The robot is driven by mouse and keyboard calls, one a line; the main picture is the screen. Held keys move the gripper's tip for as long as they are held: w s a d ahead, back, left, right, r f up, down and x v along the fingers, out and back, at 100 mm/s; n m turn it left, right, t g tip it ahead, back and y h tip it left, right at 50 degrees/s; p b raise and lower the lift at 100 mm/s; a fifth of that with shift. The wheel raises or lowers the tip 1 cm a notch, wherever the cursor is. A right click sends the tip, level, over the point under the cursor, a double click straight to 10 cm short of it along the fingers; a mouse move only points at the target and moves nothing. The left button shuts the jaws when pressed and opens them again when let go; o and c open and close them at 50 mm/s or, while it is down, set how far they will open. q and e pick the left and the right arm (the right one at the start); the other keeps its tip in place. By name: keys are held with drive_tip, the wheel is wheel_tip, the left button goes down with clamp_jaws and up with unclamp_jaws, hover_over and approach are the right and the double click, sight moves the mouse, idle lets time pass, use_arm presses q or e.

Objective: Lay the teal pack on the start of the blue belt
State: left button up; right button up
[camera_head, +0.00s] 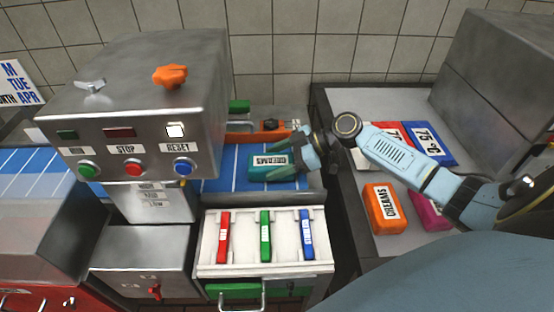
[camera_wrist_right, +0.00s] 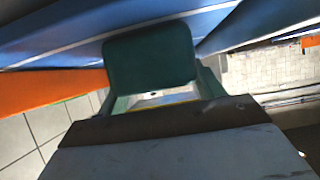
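The teal pack (camera_head: 262,172), with a white DREAMS label, is at the blue belt (camera_head: 232,160), near the belt's right end. In the right wrist view the pack (camera_wrist_right: 150,55) is a dark teal block at the fingertips, in front of the blue belt surface (camera_wrist_right: 60,42). My right gripper (camera_head: 284,165) reaches in from the right with its fingers along two sides of the pack, shut on it. I cannot tell whether the pack's underside touches the belt. My left gripper is not in view.
A steel machine (camera_head: 140,100) with buttons and an orange knob stands left of the pack. In front is a white tray (camera_head: 243,263) with red, green and blue bars. On the right counter (camera_head: 350,105) lie an orange pack (camera_head: 380,210), a magenta pack (camera_head: 428,214) and blue and red packs.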

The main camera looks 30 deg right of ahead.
drive_tip(key=o, duration=0.4)
drive_tip(key=shift+c, duration=0.2)
drive_tip(key=v, duration=1.3)
drive_tip(key=shift+s, duration=0.2)
drive_tip(key=shift+d, duration=0.15)
